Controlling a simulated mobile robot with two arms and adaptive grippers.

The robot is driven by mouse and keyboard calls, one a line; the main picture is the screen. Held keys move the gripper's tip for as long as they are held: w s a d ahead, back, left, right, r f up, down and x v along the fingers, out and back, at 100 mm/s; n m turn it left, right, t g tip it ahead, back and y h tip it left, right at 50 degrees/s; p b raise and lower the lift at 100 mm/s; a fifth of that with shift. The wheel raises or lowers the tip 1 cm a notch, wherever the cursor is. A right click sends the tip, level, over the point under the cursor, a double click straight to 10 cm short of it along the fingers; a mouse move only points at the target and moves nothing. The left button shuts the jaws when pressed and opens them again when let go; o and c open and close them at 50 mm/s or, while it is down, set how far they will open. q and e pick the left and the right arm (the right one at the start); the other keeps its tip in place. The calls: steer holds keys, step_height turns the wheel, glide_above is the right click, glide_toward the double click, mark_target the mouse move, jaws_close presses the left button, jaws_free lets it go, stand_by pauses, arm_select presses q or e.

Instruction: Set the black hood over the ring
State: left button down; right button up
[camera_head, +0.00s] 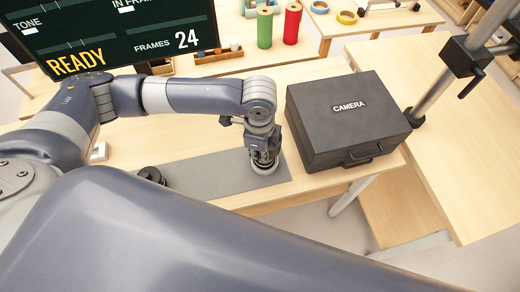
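My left gripper (263,153) points straight down at the right end of a dark grey mat (215,174) on the wooden table. A pale ring (265,169) shows right under its fingertips, low at the mat. The fingers are dark and small here, so I cannot tell whether they are open or shut, or whether a black part is between them. A round black piece (150,175), which may be the hood, sits at the mat's left end, its lower part cut off by my own arm. My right gripper is not in view.
A black case marked CAMERA (335,122) stands close right of my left gripper. A dark screen (115,35) reads READY and FRAMES 24. Green (264,28) and red (292,24) rolls stand on the table behind. A metal stand (462,62) rises at the right.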

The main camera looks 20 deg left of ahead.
arm_select(q)
steer(key=shift+f, duration=0.1)
steer(key=c, duration=1.7)
jaws_free()
steer(key=r, duration=1.2)
steer(key=shift+s, duration=0.25)
